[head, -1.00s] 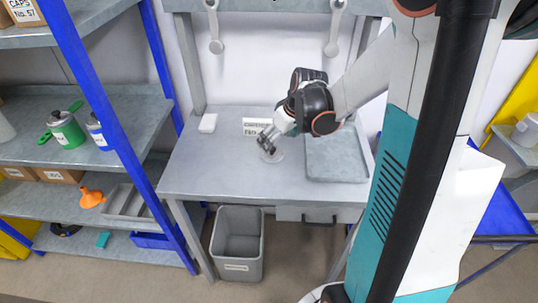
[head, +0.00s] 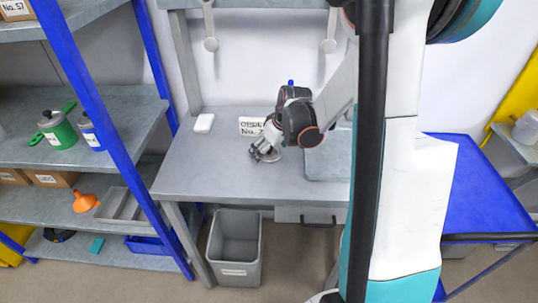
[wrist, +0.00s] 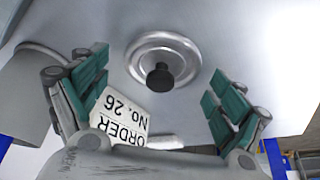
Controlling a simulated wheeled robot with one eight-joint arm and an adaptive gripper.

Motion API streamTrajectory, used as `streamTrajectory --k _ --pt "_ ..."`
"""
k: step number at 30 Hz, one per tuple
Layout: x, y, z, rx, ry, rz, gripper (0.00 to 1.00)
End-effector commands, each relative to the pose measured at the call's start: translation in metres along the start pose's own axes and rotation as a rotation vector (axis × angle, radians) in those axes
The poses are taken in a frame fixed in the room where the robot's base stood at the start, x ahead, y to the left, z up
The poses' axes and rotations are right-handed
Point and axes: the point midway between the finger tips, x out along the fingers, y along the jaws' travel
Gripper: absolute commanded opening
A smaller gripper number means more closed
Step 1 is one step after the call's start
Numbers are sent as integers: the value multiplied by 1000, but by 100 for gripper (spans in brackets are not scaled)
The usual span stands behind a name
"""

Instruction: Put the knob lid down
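The knob lid (wrist: 163,62) is a round, shiny metal disc with a dark knob at its centre. In the wrist view it lies on the grey workbench surface, knob towards the camera. My gripper (wrist: 170,100) is open, its green-padded fingers apart on either side of the knob and not touching it. In the head view my gripper (head: 263,153) is low over the bench and mostly hides the lid.
An order card (head: 252,126) stands behind my gripper on the workbench (head: 215,180). A white block (head: 204,123) is at the back left, and a grey tray (head: 328,160) lies to the right, partly hidden by my arm. A grey bin (head: 236,248) stands below.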

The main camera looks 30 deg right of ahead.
Motion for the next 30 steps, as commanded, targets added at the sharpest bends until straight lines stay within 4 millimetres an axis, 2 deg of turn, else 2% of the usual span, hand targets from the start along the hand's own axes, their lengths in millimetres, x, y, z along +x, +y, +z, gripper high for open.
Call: streamTrajectory --k 1,3,5,8,9,20,26,30 --pt "0 0 0 0 0 0 78" --pt "0 0 0 0 0 0 62" --pt "0 0 0 0 0 0 51" --pt "0 0 0 0 0 0 51" --pt "0 0 0 0 0 0 48" --pt "-6 0 -3 0 0 0 48" --pt "-29 0 -12 0 0 0 48" --pt "-60 0 -24 0 0 0 48"
